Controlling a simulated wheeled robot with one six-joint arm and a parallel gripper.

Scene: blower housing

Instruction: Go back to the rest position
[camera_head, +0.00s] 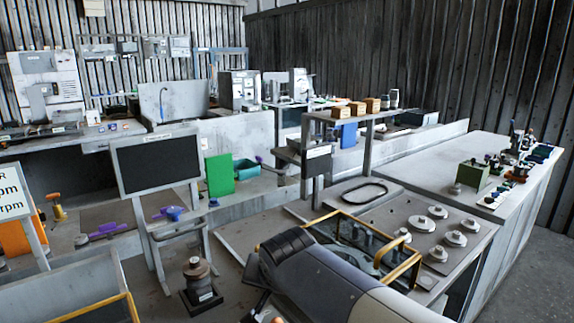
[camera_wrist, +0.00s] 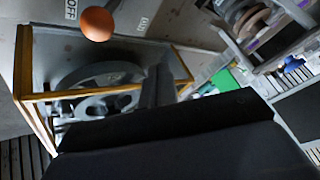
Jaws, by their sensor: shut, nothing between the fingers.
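My gripper (camera_wrist: 157,88) shows in the wrist view as a dark narrow shape above the large dark body at the bottom. It is shut and empty. It is in front of the yellow-edged blower housing (camera_wrist: 185,68), whose grey wheel (camera_wrist: 75,78) shows to the left of it. In the head view my arm reaches in from the lower right, and its dark end is at the near left side of the yellow-edged housing (camera_head: 408,268). The fingertips cannot be made out there. An orange ball-shaped knob (camera_wrist: 97,24) is above the housing in the wrist view.
A dark-faced board (camera_head: 155,163) stands at left centre, with a dark-based spindle (camera_head: 201,286) before it. Several round metal pieces (camera_head: 456,238) sit right of the housing. A long grey bench (camera_head: 452,160) runs along the right. Bare grey floor (camera_head: 535,270) is at the lower right.

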